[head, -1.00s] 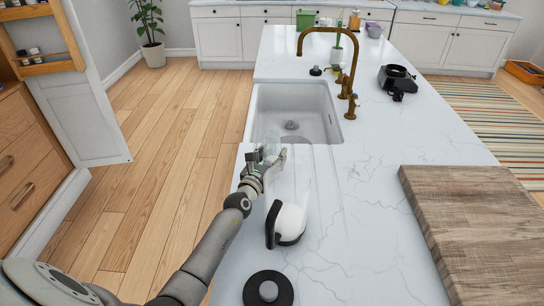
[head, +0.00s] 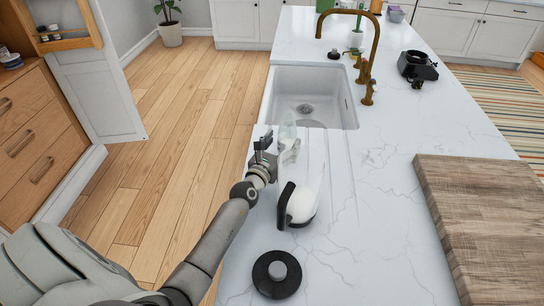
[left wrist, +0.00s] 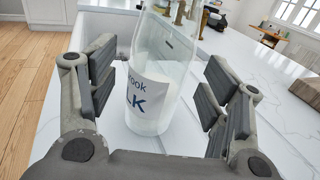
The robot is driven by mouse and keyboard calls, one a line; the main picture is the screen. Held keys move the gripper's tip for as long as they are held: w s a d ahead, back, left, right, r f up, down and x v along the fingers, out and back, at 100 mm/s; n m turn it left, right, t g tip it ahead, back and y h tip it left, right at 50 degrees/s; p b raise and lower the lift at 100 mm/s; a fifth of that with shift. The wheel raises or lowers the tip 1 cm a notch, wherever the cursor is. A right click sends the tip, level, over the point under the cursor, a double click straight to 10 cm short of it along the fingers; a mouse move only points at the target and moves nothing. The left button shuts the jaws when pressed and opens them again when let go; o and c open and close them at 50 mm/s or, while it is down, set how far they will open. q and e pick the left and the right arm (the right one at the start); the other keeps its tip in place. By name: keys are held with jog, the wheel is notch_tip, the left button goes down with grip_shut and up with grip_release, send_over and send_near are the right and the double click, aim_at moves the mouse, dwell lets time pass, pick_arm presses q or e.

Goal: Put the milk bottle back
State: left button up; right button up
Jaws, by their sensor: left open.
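The milk bottle (left wrist: 152,85) is clear glass with a white label and some milk in the bottom. In the left wrist view it stands upright on the counter between the two fingers of my left gripper (left wrist: 155,95), with a gap on each side. In the head view the bottle (head: 288,136) shows in front of the sink, partly hidden by my left gripper (head: 275,145), which is open. An open door with a wooden rack (head: 70,38) stands at the upper left, with small items on it. My right gripper is out of view.
A white kettle with a black handle (head: 301,204) stands close to my left wrist. Its black base (head: 276,274) is nearer. The sink (head: 310,95) and brass faucet (head: 371,50) lie beyond the bottle. A wooden board (head: 490,215) is at right. The floor (head: 175,130) at left is clear.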

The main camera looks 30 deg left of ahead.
pick_arm(q)
jog(key=s, duration=0.7)
jog(key=shift+s+d, duration=0.3)
jog(key=shift+s, duration=0.6)
